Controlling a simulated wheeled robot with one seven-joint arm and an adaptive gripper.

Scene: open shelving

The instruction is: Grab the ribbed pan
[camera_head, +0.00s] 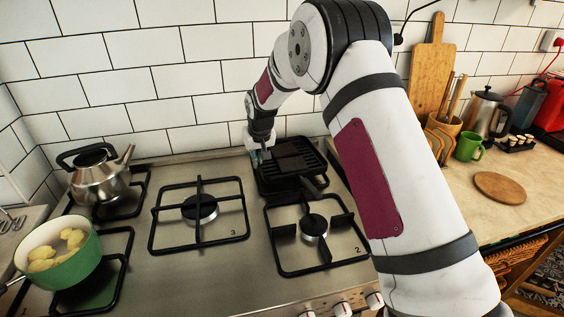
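The ribbed pan (292,163) is dark and square and sits on the back right burner of the stove. Its dark handle (311,187) points toward the front right. My gripper (256,157) is at the pan's left back edge, low near the rim. The gripper is small in the view and partly hidden by my wrist, so I cannot tell whether its fingers are open or shut, or whether they touch the pan.
A steel kettle (100,178) stands at the back left of the stove. A green pot (62,262) with yellow food is at the front left. The middle burner (199,208) and front right burner (314,226) are empty. A counter with a green mug (468,147) and wooden board (500,188) lies right.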

